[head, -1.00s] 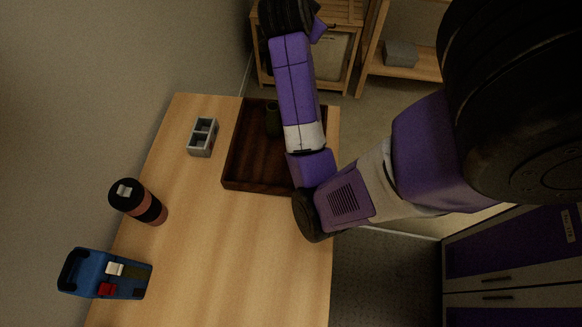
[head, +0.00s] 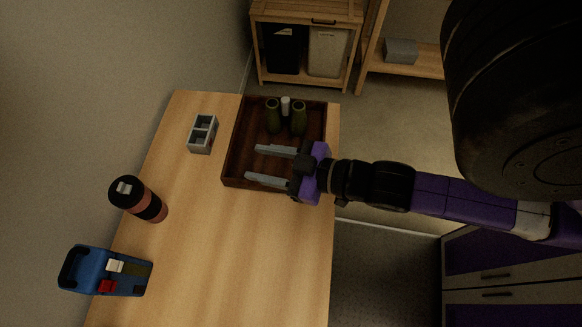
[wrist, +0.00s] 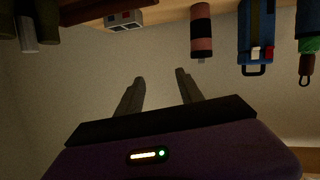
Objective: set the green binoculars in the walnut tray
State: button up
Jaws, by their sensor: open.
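The green binoculars (head: 298,119) stand in the far part of the walnut tray (head: 234,165), inside its walls. In the wrist view the binoculars (wrist: 47,22) show in part at the top left corner. My gripper (head: 257,163) is open and empty, its two fingers pointing left over the near part of the tray in the head view. It is apart from the binoculars. In the wrist view my fingers (wrist: 160,83) are spread with nothing between them.
Left of the tray on the wooden table (head: 230,260) are a grey divided box (head: 202,134), a black and pink bottle (head: 139,199) and a blue tool-like object (head: 103,271). A wooden shelf unit (head: 306,12) with bins stands beyond the table. The table's middle is clear.

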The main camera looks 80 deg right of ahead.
jog(key=s+a+r+y, duration=0.2)
jog(key=s+a+r, duration=0.1)
jog(key=s+a, duration=0.4)
jog(key=shift+s+a+r+t, duration=0.2)
jog(key=shift+a+t, duration=0.1)
jog(key=shift+a, duration=0.6)
